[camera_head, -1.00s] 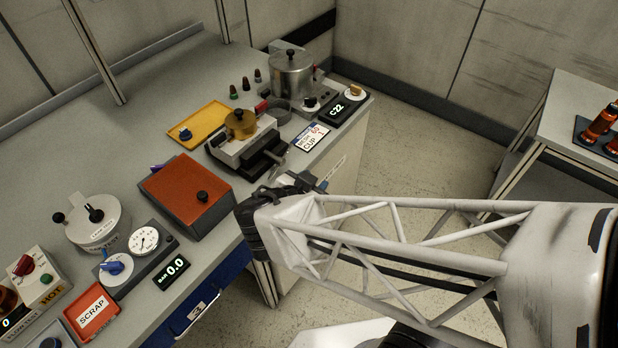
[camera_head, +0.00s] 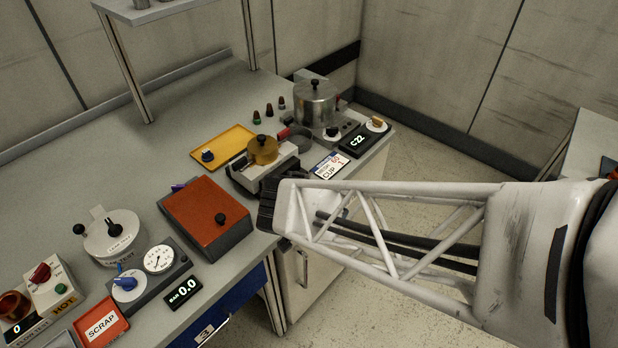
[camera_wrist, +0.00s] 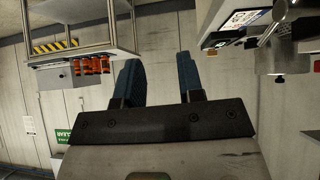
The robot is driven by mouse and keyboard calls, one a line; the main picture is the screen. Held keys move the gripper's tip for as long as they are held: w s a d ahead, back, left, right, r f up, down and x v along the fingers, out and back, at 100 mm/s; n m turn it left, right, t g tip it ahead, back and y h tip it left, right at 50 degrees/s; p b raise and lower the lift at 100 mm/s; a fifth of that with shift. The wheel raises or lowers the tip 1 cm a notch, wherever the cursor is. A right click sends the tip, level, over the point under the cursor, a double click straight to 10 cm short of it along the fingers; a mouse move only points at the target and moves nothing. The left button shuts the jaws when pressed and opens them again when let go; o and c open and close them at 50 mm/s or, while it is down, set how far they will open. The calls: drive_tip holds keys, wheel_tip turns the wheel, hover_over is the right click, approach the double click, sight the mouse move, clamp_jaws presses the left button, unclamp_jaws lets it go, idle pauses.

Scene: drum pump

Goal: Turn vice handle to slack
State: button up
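The vice (camera_head: 247,180) stands near the bench's front edge in the head view, with a round brass piece (camera_head: 262,151) on top. My arm covers its front, so the handle is hidden there. In the head view my arm hides the fingers.
A yellow tray (camera_head: 222,144), a red-lidded box (camera_head: 205,212) and a metal pot (camera_head: 315,100) surround the vice on the bench. A label card (camera_head: 331,165) lies to its right. The wrist view shows a rack with orange bottles (camera_wrist: 90,66) at the left.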

drive_tip(key=w+a+r+g+y, duration=0.1)
drive_tip(key=w+g+y, duration=0.1)
drive_tip(key=w+y, duration=0.2)
drive_tip(key=w+a+r+n+g+y, duration=0.1)
drive_tip(key=w+y, duration=0.3)
drive_tip(key=w, duration=0.5)
drive_tip(key=shift+w+a+r+g, duration=0.3)
drive_tip(key=shift+a+r+g, duration=0.25)
drive_tip(key=shift+a+g, duration=0.2)
drive_tip(key=shift+f, duration=0.15)
drive_tip(key=shift+w+a+f, duration=0.15)
drive_tip(key=shift+f, duration=1.1)
drive_tip(key=shift+w+a+f, duration=0.1)
drive_tip(key=shift+a+f, duration=0.05)
drive_tip(key=shift+f, duration=1.05)
drive_tip(key=shift+w+a+f, duration=0.15)
drive_tip(key=shift+f, duration=1.1)
drive_tip(key=shift+c, duration=0.3)
clamp_jaws()
